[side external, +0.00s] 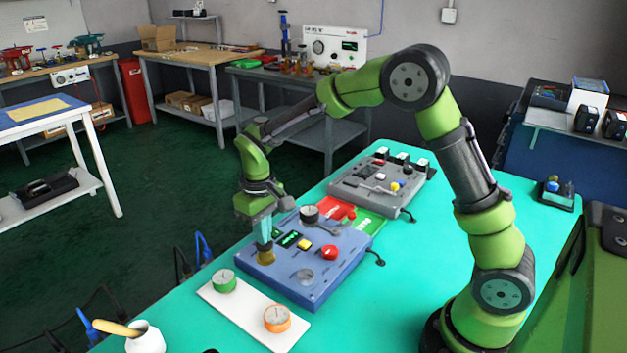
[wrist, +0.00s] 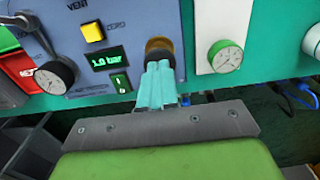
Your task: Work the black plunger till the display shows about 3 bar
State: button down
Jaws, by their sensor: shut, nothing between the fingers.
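The blue positioner panel (side external: 328,269) lies on the teal bench. Its small display (wrist: 109,60) reads 1.0 bar in green in the wrist view; it shows small in the side view (side external: 290,239). The plunger (wrist: 158,44), dark with a brass-coloured collar, is at the panel's near edge, right of the display in the wrist view. My gripper (wrist: 158,68) is shut and empty, its teal fingertips at the plunger and partly covering it. In the side view my gripper (side external: 264,243) points down onto the plunger; whether it presses it cannot be told.
Close by on the panel are a yellow button (wrist: 93,32), a green switch (wrist: 120,82), a black-rimmed gauge (wrist: 53,77) and a red button (side external: 329,252). A white plate (side external: 250,313) with green and orange gauges lies in front. A grey panel (side external: 372,196) stands behind.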

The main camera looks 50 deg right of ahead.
jog(key=shift+r, duration=1.7)
jog(key=shift+f, duration=0.9)
jog(key=shift+r, duration=0.9)
jog(key=shift+f, duration=0.1)
jog(key=shift+f, duration=1.45)
dwell(0.9)
jog(key=shift+r, duration=1.55)
